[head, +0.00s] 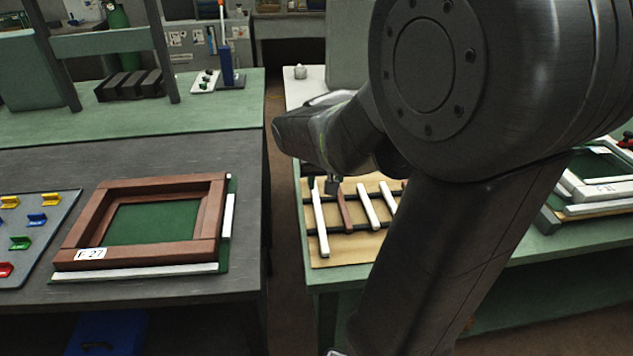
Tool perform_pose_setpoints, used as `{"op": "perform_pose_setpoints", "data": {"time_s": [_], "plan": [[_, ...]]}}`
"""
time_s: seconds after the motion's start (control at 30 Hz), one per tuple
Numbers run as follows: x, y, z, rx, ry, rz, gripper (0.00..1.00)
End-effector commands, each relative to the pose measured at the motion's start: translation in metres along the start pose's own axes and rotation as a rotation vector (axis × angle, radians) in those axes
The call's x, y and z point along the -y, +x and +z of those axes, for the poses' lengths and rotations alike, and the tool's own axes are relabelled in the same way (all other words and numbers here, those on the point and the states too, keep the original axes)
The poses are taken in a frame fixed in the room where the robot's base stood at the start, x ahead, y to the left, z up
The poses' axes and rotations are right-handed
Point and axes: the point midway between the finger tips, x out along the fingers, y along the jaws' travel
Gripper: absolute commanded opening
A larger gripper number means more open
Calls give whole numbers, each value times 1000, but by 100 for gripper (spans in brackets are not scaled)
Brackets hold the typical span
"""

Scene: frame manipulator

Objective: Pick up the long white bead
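A long white bead (320,220) lies at the left of a tan board with dark cross rails (340,248) on the right-hand green table. Two shorter white beads (369,206) and a reddish-brown bead (345,208) lie to its right. My gripper (332,186) is over the far part of the board, close to the upper part of the long white bead and the brown bead. It is small and partly hidden by my arm, so I cannot tell its opening or whether it touches a bead.
On the left table is a brown wooden frame (84,224) labelled F-27, with white strips along its front (135,272) and right side (228,216). Coloured clamps (37,219) lie on a grey board at far left. A floor gap (286,250) separates the tables. Another frame (600,180) stands at right.

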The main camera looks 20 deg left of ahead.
Motion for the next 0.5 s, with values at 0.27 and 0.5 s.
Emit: {"op": "perform_pose_setpoints", "data": {"time_s": [0.27, 0.5], "plan": [[6, 30, -3, 0, -8, -3, 42], [6, 70, -2, 0, -7, -2, 42]]}}
